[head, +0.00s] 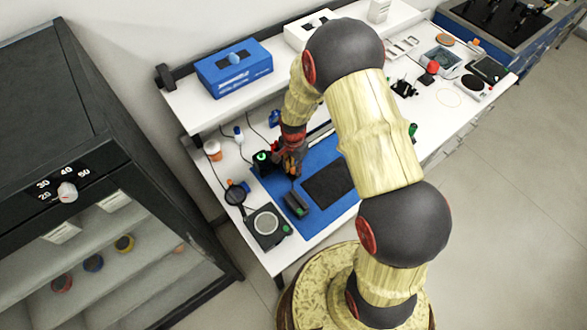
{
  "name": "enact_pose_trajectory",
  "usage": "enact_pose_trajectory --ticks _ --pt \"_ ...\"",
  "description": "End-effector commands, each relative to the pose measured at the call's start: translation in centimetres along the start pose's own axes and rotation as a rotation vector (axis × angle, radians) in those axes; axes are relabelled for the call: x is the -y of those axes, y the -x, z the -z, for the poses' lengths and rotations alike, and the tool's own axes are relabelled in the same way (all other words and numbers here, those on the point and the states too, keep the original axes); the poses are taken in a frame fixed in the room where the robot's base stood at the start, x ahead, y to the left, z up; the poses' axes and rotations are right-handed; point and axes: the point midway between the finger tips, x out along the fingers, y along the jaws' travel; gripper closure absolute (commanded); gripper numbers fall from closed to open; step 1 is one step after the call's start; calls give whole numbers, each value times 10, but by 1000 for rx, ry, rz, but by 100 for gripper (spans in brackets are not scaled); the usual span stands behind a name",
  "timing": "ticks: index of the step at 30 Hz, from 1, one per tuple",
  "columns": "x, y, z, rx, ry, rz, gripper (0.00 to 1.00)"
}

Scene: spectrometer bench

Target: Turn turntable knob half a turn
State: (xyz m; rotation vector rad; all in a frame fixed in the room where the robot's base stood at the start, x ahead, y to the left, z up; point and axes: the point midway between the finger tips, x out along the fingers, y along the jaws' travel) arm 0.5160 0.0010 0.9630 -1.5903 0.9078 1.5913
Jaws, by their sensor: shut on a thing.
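My gripper (289,163) is low over the left part of the bench, at the upper left of the blue mat (322,150). It is shut on a small part that its own fingers mostly hide, seemingly the turntable knob. The part's shape and its turn angle cannot be read. A small orange spot shows just below the fingertips. A black block with a green light (262,158) stands close to the left of my gripper. The turntable itself cannot be told clearly from the small dark items around the fingers.
A black block (296,204) and a dark pad (328,185) lie on the mat. A device with a round plate (266,224) stands at the bench's front left. A blue box (233,67) sits on the raised shelf. A dark cabinet (80,130) stands at left.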

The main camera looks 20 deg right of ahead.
Motion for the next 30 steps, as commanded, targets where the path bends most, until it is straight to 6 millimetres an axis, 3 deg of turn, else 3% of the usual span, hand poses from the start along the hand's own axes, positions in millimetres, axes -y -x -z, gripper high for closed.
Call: enact_pose_trajectory --ticks 30 --pt "2 0 1 -3 965 2 100"
